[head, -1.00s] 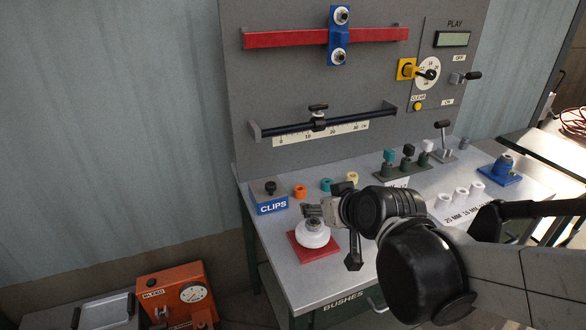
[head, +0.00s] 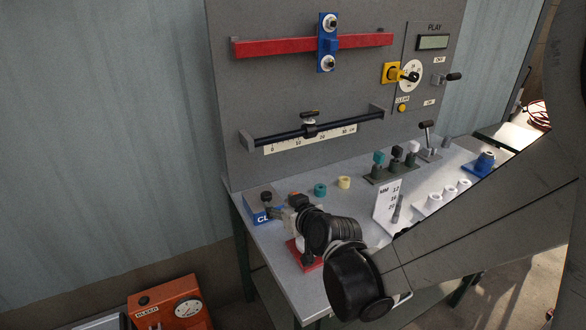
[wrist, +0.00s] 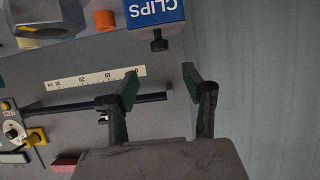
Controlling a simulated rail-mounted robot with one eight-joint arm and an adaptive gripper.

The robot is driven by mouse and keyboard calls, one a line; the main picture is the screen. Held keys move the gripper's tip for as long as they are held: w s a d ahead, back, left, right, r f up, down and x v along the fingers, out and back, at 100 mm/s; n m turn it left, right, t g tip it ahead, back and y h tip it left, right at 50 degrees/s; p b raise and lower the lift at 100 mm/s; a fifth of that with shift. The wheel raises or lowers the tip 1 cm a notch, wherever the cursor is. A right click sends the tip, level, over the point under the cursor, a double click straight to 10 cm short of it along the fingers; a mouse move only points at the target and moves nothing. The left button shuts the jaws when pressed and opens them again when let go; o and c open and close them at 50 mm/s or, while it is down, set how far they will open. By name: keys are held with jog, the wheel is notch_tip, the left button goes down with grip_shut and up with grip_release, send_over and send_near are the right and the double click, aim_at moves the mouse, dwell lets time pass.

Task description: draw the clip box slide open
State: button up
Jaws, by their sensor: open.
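The clip box (head: 252,213) is a blue box with a white CLIPS label, at the table's back left corner in the head view. It has a black knob (head: 266,196). My gripper (head: 277,210) is right beside the box and covers part of its label. In the wrist view the clip box (wrist: 155,12) is upside down at the top edge and partly cut off. Its black knob (wrist: 159,43) is just ahead of the gap between the fingertips. My gripper (wrist: 160,73) is open, with green-faced fingers apart and nothing between them. I cannot tell how far the slide is out.
The grey panel (head: 290,90) stands behind the table and carries a scale bar (head: 320,127). A teal bush (head: 320,189) and a yellow bush (head: 344,182) lie right of my gripper. My arm hides much of the red plate (head: 300,255). An orange unit (head: 165,300) stands low at the left.

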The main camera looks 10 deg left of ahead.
aim_at(267, 195)
jog(key=x, duration=1.1)
jog(key=shift+w+a+f, duration=0.1)
jog(key=shift+w+a, duration=0.1)
jog(key=shift+w, duration=0.05)
jog(key=shift+c, duration=0.2)
grip_shut()
